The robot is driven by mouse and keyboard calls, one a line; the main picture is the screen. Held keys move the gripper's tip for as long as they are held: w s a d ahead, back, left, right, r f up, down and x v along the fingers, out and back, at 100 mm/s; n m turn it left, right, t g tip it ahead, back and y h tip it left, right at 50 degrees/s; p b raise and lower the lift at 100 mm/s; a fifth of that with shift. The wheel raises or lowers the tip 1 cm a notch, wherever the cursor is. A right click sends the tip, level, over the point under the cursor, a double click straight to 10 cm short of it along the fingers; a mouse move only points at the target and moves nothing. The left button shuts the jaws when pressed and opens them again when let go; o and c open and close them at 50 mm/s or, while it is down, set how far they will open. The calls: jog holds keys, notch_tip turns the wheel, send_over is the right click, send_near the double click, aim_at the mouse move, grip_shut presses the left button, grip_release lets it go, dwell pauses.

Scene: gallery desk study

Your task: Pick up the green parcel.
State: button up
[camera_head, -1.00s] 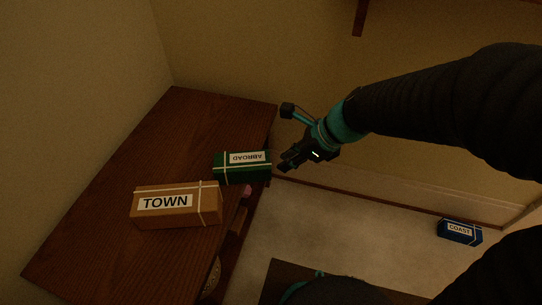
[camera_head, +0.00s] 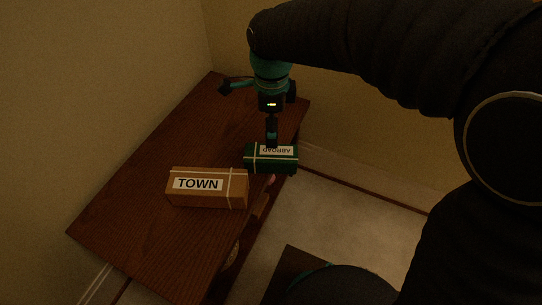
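The green parcel (camera_head: 270,165), tied with pale string and labelled ABROAD, lies on the dark wooden desk near its right edge. My gripper (camera_head: 271,143) points down at the parcel's far side, and its fingers overlap the top of the label in the picture. I see the fingers nearly edge-on, so their gap does not show. I cannot tell whether they touch the parcel. The parcel appears to rest on the desk.
A brown parcel labelled TOWN (camera_head: 208,188) lies close by on the desk (camera_head: 140,205), to the left and nearer. Walls stand behind and left of the desk. Pale floor (camera_head: 345,215) shows to the right. Shelf items under the desk edge are partly hidden.

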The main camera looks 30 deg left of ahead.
aim_at(271, 152)
jog(key=shift+m, duration=0.3)
notch_tip(271, 152, down, 8)
jog(key=shift+d+f+b, duration=0.1)
jog(key=shift+b, duration=0.25)
jog(key=shift+w+a+f, duration=0.1)
jog(key=shift+w+f, duration=0.05)
jog(key=shift+f, duration=1.3)
jog(key=shift+w+a+f, duration=0.1)
jog(key=shift+f, duration=1.3)
jog(key=c, duration=1.6)
jog(key=shift+r, duration=0.2)
